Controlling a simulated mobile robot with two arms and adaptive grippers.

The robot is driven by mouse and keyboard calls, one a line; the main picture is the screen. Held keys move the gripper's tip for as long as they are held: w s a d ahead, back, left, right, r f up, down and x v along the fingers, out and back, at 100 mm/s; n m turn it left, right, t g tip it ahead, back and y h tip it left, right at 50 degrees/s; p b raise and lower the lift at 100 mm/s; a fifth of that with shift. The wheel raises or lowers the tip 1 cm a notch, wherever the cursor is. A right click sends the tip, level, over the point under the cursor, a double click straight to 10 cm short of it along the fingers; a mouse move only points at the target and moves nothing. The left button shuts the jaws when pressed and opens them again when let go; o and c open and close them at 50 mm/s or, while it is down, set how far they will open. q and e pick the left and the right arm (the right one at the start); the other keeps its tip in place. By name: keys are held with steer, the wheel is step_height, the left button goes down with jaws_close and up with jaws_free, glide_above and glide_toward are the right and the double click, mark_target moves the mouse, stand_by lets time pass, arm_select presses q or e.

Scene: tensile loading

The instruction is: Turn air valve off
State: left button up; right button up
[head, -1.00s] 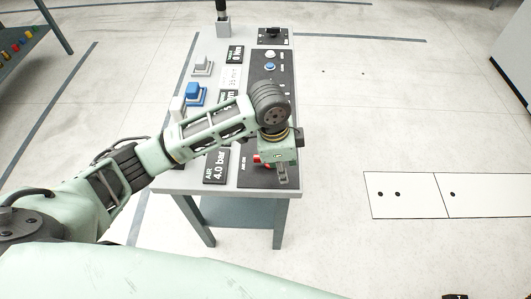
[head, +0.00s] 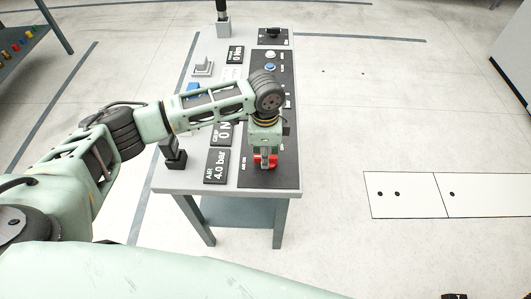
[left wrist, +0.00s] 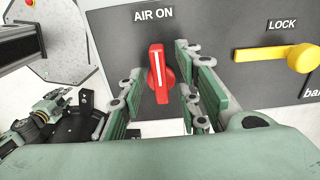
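The red air valve handle (left wrist: 161,73) with a white stripe stands upright below the "AIR ON" label (left wrist: 155,16) in the left wrist view. It also shows in the head view (head: 272,160), partly hidden by my gripper. My left gripper (left wrist: 163,93) is open, with one finger on each side of the handle. Gaps show between the handle and both fingers. In the head view my left gripper (head: 265,165) is above the near end of the panel. At lower left of the wrist view, a green and black part looks like my right arm; its fingers are unclear.
A yellow lock lever (left wrist: 290,58) sits right of the valve in the wrist view. The "AIR 4.0 bar" display (head: 216,166) lies beside the valve on the grey table (head: 180,188). Blue and white buttons sit farther back. Floor right of the table is clear.

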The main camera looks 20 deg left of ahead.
arm_select(q)
steer(key=shift+f, duration=0.1)
jaws_close()
stand_by(0.5)
